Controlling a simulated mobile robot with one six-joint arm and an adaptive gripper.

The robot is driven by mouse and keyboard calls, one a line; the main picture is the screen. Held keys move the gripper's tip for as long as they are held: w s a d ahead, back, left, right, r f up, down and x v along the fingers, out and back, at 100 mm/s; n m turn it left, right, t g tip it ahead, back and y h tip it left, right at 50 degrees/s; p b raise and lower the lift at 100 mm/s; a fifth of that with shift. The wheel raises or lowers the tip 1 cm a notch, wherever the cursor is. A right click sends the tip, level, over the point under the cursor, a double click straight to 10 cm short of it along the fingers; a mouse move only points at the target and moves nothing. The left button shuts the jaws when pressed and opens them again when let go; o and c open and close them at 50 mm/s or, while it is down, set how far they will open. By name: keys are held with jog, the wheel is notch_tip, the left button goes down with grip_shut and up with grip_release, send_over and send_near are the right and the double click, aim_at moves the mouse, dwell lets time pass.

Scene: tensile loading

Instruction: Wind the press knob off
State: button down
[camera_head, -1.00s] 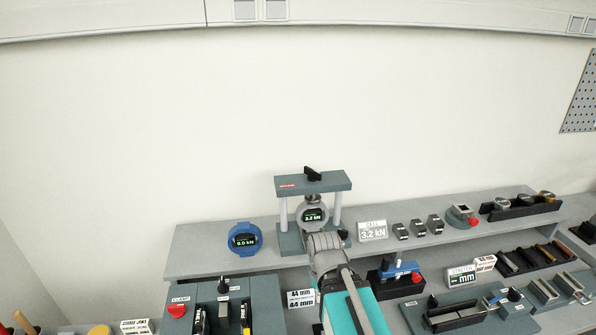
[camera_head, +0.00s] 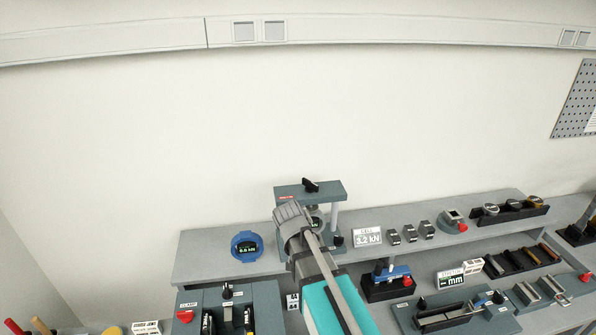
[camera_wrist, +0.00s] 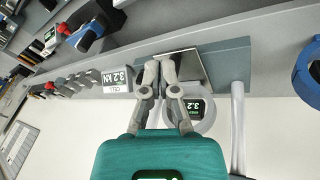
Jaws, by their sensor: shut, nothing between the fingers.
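The press is a grey frame (camera_head: 330,188) with pale columns, standing on the raised shelf. Its black knob (camera_head: 311,185) sits on top of the crossbeam in the head view. A round load cell with a lit display stands inside the frame; in the wrist view the cell (camera_wrist: 205,113) reads 3.2 and appears upside down. My gripper (camera_wrist: 158,65) is shut and empty, its fingertips together in front of the press, beside the cell. It is apart from the knob, which I cannot see in the wrist view. My arm hides the press's left side in the head view.
A blue round gauge (camera_head: 246,247) stands left of the press. A sign reading 3.2 kN (camera_head: 367,237) and several small grey blocks (camera_head: 409,234) stand to the right. The wall space above the press is clear.

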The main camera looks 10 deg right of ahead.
aim_at(305, 185)
jog(key=w+a+r+m+t+h+p, duration=0.2)
jog(key=w+r+p, duration=0.4)
jog(key=r, duration=0.3)
jog(key=w+a+r+m+t+h+p, duration=0.1)
jog(key=w+a+r+m+p, duration=0.3)
jog(key=r, duration=0.5)
jog(key=w+a+h+p, duration=0.1)
jog(key=w+a+p, duration=0.1)
jog(key=w, duration=0.1)
jog(key=shift+w+a+r+t, duration=0.15)
jog(key=shift+a+r+t, duration=0.2)
jog(key=shift+a+t, duration=0.05)
jog(key=shift+d+f, duration=0.15)
jog(key=b+x, duration=0.7)
jog(key=x, duration=0.3)
jog(key=shift+w+f, duration=0.1)
jog(key=shift+w+d+r, duration=0.15)
jog(key=shift+w+d, duration=0.15)
jog(key=shift+d, duration=0.2)
jog(key=shift+w+d+r, duration=0.15)
jog(key=shift+w+d, duration=0.2)
jog(key=shift+d, duration=0.15)
jog(key=shift+w+d, duration=0.4)
jog(key=shift+d, duration=0.25)
